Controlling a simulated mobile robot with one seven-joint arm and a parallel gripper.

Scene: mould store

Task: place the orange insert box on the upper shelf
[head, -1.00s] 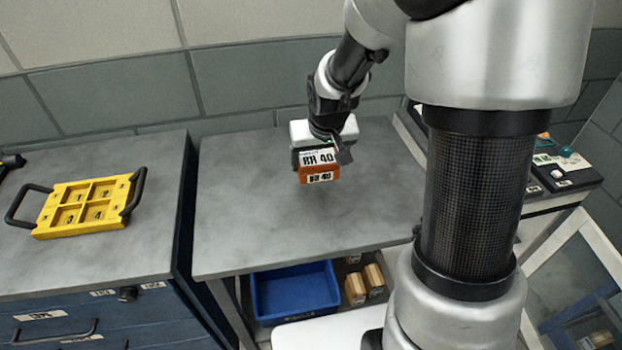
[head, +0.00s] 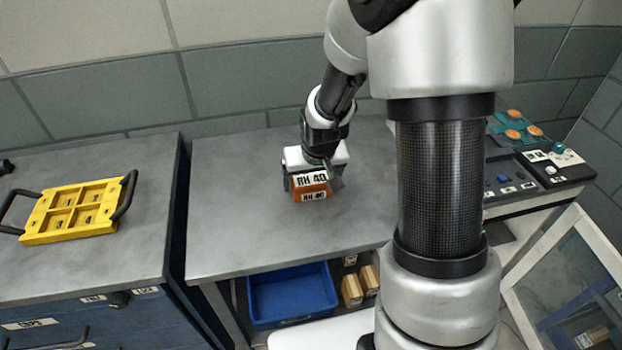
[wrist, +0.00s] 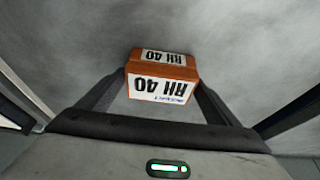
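The orange insert box (head: 310,190), with white labels reading "RH 40", is over the grey top surface (head: 250,235) of the middle unit, which appears to be the upper shelf. My gripper (head: 311,179) holds it from above. In the wrist view the box (wrist: 162,66) sits between my two fingers, which meet its sides. The box looks level and very low over the grey surface; I cannot tell whether it touches. Its underside is hidden.
A blue bin (head: 292,312) and small tan boxes (head: 352,291) are on the level below. A yellow tray (head: 75,208) with black handles lies on the left cabinet. A control panel (head: 540,168) stands at right. The grey top around the box is clear.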

